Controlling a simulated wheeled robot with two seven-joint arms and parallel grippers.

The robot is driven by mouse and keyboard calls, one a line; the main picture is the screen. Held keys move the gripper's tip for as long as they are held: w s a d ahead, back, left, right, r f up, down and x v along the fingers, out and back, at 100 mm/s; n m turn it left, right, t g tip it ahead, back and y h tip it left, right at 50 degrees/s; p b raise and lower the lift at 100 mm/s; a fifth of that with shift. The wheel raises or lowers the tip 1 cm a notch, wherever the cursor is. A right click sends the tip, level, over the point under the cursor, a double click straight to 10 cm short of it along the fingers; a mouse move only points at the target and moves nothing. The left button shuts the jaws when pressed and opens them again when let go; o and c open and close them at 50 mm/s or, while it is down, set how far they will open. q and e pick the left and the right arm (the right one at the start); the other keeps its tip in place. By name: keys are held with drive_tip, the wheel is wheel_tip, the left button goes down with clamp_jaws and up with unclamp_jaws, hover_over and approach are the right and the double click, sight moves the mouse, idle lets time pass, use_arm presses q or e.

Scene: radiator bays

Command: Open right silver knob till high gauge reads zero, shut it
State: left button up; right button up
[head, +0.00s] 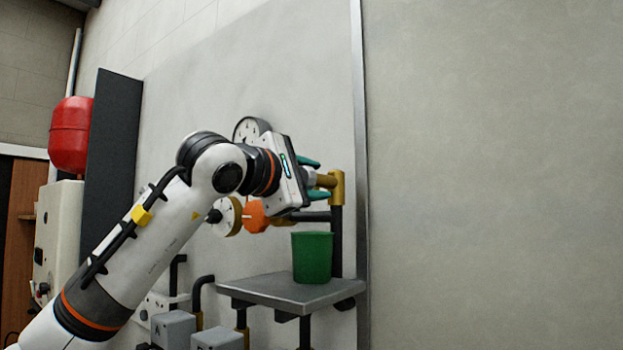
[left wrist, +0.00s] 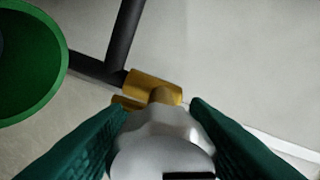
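The silver knob (head: 311,177) sits on a brass fitting (head: 337,187) on a dark pipe at the right end of the wall panel. My left gripper (head: 313,179) is at this knob, with one green finger on each side. In the left wrist view the knob (left wrist: 160,140) fills the space between the fingers, which appear to touch its sides. The upper round gauge (head: 248,127) is partly hidden behind my left arm, and its reading is too small to tell. A second round dial (head: 230,216) with a brass rim shows lower down. My right gripper is out of view.
A green cup (head: 312,257) stands on a grey shelf (head: 262,288) below the knob; it also shows in the left wrist view (left wrist: 57,75). An orange handle (head: 254,216) is beside the lower dial. A red tank (head: 71,135) is far left. The wall at right is bare.

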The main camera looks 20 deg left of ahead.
use_arm(q)
drive_tip(key=c, duration=0.6)
drive_tip(key=shift+f+n+b, duration=0.15)
drive_tip(key=shift+n+b, duration=0.25)
drive_tip(key=shift+b, duration=0.1)
drive_tip(key=n+b, duration=0.2)
drive_tip(key=n, duration=0.1)
drive_tip(key=shift+f, duration=0.1)
drive_tip(key=n+b, duration=0.3)
drive_tip(key=n, duration=0.2)
drive_tip(key=shift+d, duration=0.1)
drive_tip(key=n+b, duration=0.2)
drive_tip(key=n, duration=0.2)
drive_tip(key=shift+n, duration=0.3)
